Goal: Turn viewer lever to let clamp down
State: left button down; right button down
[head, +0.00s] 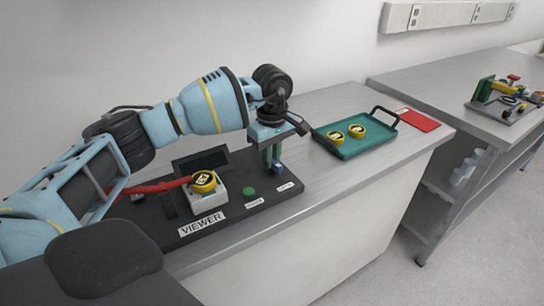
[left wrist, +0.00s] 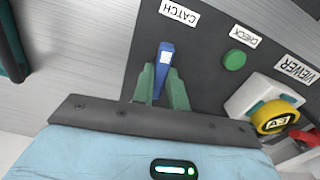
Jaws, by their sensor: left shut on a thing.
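The viewer, a dark base (head: 235,204) labelled VIEWER, stands on the grey bench. Its white block (head: 208,202) carries a yellow-rimmed disc (head: 204,182), also in the left wrist view (left wrist: 272,117). A red bar (head: 160,186) runs left from the disc; whether it touches the disc I cannot tell. A blue lever (left wrist: 165,62) stands by the CATCH label (left wrist: 179,14); it also shows in the head view (head: 278,169). My left gripper (head: 272,158) points down with its green fingers (left wrist: 161,88) shut on this lever. My right gripper is not in view.
A green button (head: 249,192) sits between the disc block and the blue lever. A green tray (head: 352,148) with two yellow-rimmed discs stands to the right, beside a red mat (head: 418,120). A second bench at right holds another device (head: 506,94).

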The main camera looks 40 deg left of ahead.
pick_arm(q)
jog(key=shift+m, duration=0.4)
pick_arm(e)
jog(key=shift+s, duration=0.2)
pick_arm(q)
jog(key=c, duration=1.4)
grip_release()
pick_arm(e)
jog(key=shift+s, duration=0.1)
pick_arm(q)
jog(key=shift+r, duration=3.9)
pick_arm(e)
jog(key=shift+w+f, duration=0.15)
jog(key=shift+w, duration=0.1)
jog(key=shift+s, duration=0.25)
